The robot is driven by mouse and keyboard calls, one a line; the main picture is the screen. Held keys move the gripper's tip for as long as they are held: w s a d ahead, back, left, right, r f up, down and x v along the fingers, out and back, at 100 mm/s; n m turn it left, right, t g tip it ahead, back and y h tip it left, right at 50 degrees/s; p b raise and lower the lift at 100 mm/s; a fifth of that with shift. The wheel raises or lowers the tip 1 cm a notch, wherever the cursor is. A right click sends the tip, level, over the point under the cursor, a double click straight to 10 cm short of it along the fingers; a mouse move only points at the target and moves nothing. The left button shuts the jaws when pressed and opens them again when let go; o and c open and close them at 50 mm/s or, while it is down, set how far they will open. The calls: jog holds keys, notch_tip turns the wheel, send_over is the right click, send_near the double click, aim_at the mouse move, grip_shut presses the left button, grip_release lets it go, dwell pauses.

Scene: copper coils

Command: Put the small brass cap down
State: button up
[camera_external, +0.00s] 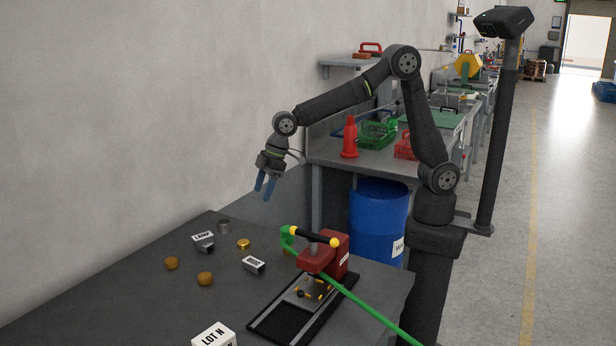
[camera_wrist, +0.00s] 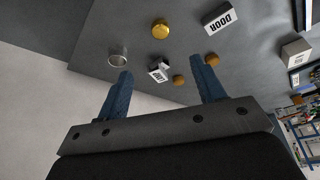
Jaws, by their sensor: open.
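The small brass cap (camera_external: 243,244) sits on the dark grey table, between two labelled blocks and away from the table's edges. It also shows in the wrist view (camera_wrist: 160,29), near the top, as a round gold piece. My gripper (camera_external: 265,187) is in the air above the far part of the table. Its two blue fingers are apart in the wrist view (camera_wrist: 160,72), with nothing held between them. The cap is clear of both fingers and fully in sight.
A grey metal cup (camera_external: 223,227), a labelled block (camera_external: 203,242), a DOOR block (camera_external: 254,264) and brown balls (camera_external: 171,263) (camera_external: 205,279) stand around the cap. The table's near left is bare.

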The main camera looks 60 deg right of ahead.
jog(key=s+a+m, duration=0.1)
jog(key=s+m, duration=0.1)
jog(key=m+t, duration=0.1)
send_over(244, 241)
jog(key=s+d, duration=0.2)
jog(key=s, duration=0.1)
jog(key=shift+h, duration=0.3)
notch_tip(244, 241, down, 11)
jog(key=shift+w+a+f, duration=0.1)
jog(key=shift+w, duration=0.05)
jog(key=shift+w+x, duration=0.15)
jog(key=shift+x, duration=1.15)
jog(key=shift+w+x, duration=0.1)
jog(key=shift+x, duration=1.2)
jog(key=c, duration=1.1)
jog(key=shift+c, duration=0.3)
jog(key=shift+a+r, duration=0.1)
jog(key=shift+r, duration=0.15)
